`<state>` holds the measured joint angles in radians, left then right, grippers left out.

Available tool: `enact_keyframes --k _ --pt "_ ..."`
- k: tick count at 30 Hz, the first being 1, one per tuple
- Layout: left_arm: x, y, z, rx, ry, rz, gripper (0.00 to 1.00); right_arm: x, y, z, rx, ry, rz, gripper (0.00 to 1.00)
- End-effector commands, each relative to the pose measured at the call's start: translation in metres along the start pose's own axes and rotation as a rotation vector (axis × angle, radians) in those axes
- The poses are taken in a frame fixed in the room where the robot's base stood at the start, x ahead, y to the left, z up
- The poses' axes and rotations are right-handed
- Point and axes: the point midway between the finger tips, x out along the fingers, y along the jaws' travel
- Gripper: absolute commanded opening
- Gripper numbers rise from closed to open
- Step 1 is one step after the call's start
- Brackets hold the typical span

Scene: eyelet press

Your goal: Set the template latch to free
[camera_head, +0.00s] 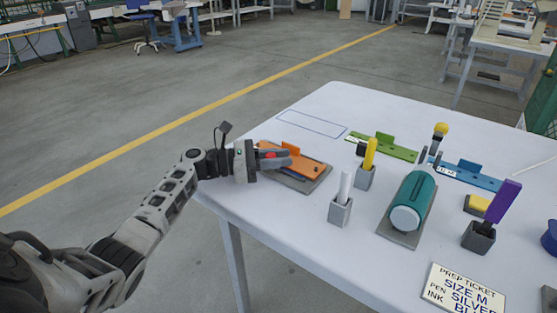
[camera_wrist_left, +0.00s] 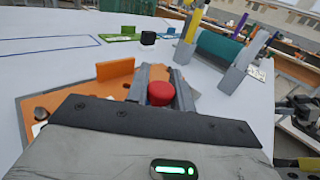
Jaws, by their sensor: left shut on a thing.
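The orange template (camera_head: 298,160) lies on a grey plate (camera_head: 318,184) at the table's left edge. It has a raised orange tab, which also shows in the left wrist view (camera_wrist_left: 115,69). My left gripper (camera_head: 280,157) reaches over the template from the left. Its two fingers (camera_wrist_left: 161,84) stand on either side of a red knob (camera_wrist_left: 160,94), which I take to be the latch knob, and are shut on it. The knob also shows in the head view (camera_head: 270,155). The latch's markings are hidden by the gripper. My right gripper is not in view.
A green template (camera_head: 395,150) and a blue template (camera_head: 478,177) lie farther right. Holders with a white pen (camera_head: 345,186), a yellow pen (camera_head: 370,152) and a purple pen (camera_head: 503,200) stand around a teal cylinder (camera_head: 418,190). A ticket (camera_head: 462,290) lies at the front.

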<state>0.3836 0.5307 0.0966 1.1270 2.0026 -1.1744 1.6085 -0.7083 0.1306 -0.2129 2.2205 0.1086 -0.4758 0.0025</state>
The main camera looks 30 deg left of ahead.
Motion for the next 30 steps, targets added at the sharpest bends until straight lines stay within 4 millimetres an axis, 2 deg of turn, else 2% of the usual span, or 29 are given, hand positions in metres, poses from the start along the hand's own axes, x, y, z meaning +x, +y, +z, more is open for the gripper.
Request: enact_keyframes --k 10,11,12,13,23,26,30 --pt "0.0 0.0 0.0 0.001 0.0 -0.003 0.0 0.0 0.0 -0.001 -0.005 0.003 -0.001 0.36" --pt "0.0 0.0 0.0 0.001 0.0 -0.003 0.32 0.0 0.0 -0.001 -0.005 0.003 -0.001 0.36" --pt "0.0 0.0 0.0 0.001 0.0 -0.002 0.43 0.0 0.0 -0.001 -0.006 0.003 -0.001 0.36" --pt "0.0 0.0 0.0 0.001 0.0 -0.002 0.45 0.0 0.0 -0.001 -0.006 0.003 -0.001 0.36" --pt "-0.003 0.0 0.0 0.0 0.001 -0.001 0.45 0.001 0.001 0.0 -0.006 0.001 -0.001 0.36" --pt "-0.014 0.0 -0.001 0.0 0.003 -0.001 0.45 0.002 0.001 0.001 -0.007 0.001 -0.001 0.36" --pt "-0.042 0.0 -0.001 0.0 0.003 0.001 0.45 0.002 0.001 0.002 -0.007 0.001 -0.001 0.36"
